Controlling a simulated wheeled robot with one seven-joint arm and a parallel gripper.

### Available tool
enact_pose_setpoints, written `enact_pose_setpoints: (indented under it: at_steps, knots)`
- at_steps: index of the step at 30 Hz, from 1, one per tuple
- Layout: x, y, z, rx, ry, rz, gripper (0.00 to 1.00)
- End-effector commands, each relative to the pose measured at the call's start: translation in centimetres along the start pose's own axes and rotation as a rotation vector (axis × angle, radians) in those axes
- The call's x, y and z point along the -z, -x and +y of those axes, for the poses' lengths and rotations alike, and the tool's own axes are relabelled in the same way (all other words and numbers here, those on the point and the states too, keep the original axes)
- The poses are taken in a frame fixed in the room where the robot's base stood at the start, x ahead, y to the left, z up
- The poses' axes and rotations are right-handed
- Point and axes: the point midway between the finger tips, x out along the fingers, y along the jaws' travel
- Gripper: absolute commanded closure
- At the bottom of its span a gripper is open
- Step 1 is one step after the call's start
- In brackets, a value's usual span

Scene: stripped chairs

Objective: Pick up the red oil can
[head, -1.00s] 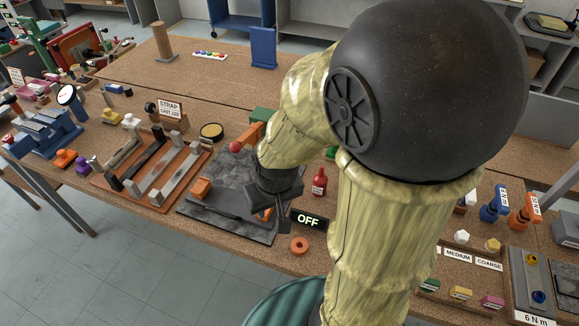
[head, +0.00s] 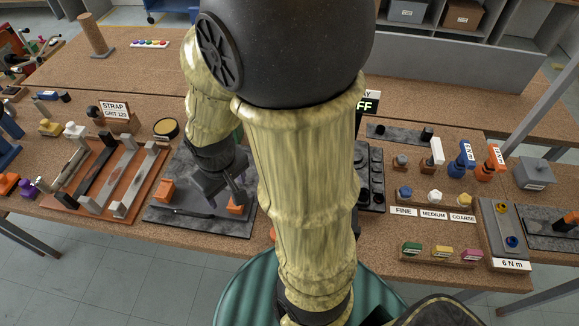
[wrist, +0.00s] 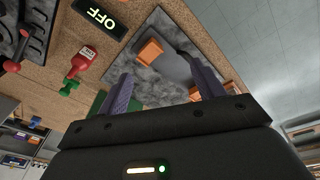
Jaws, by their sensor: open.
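The red oil can (wrist: 82,62), a small red bottle with a pale label and a narrow neck, shows in the left part of the wrist view. It stands on the cork bench top beside the grey slab. In the head view my arm hides it. My gripper (head: 230,197) is over the grey slab in the head view. In the wrist view my gripper (wrist: 166,86) has its two purple-grey fingers spread, with nothing held between them. The can lies outside the fingers, to their left in that view.
The dark slab (head: 185,220) carries orange blocks (head: 164,190). In the wrist view, a small green object (wrist: 68,88) is close to the can and an OFF sign (wrist: 102,18) is near it. A rack (head: 118,165) with metal bars stands left of the slab.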

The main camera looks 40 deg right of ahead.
Motion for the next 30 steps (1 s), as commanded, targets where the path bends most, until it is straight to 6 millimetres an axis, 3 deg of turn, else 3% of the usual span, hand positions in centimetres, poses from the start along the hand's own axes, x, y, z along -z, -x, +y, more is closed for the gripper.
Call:
enact_pose_setpoints:
  at_steps: [1, 5, 9, 15, 21, 30]
  knots:
    - [-0.3, -1.6, 0.6, -0.021, 0.063, -0.051, 0.32]
    - [-1.3, -5.0, 3.3, -0.109, 0.291, -0.225, 0.32]
    - [-1.8, -8.2, 7.5, -0.227, 0.559, -0.443, 0.32]
    - [-0.3, -11.2, 14.0, -0.426, 0.931, -0.764, 0.32]
    - [2.9, -12.2, 18.3, -0.606, 1.196, -1.007, 0.32]
    - [4.0, -12.0, 19.2, -0.655, 1.26, -1.066, 0.32]
